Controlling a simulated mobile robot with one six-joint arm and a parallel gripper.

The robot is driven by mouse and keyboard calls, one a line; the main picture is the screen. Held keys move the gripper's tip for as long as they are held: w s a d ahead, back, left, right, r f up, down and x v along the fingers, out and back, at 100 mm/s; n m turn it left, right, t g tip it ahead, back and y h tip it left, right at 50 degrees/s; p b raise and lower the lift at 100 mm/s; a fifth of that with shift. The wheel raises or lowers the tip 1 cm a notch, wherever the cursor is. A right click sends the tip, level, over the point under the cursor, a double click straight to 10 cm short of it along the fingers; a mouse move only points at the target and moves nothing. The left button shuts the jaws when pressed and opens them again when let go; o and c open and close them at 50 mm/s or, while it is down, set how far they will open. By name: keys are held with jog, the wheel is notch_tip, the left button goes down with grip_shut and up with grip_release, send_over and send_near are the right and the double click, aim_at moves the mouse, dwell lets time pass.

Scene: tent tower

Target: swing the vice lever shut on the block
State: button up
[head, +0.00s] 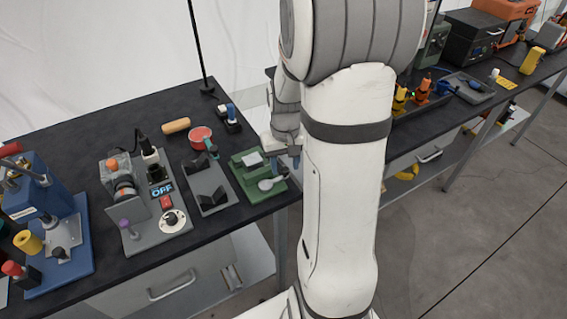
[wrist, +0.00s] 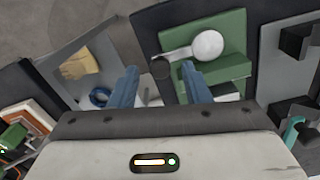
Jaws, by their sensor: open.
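The green vice (head: 243,181) stands at the bench's front edge, just left of my arm in the head view. In the wrist view the vice (wrist: 230,67) is at upper middle, with the round knob (wrist: 207,45) and the lever bar (wrist: 178,54) running left to a dark round end. My gripper (wrist: 159,76) is open, its blue fingers apart near that dark end. I cannot tell whether they touch it. The block is mostly hidden here.
Left of the vice are a grey cradle (head: 207,187) and a switch panel (head: 166,214) marked OFF. A red round tub (head: 201,137) and a tan cylinder (head: 176,125) lie behind. A gap separates this bench from the right one.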

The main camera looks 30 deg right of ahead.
jog(key=shift+f, duration=0.3)
grip_shut()
dwell(0.3)
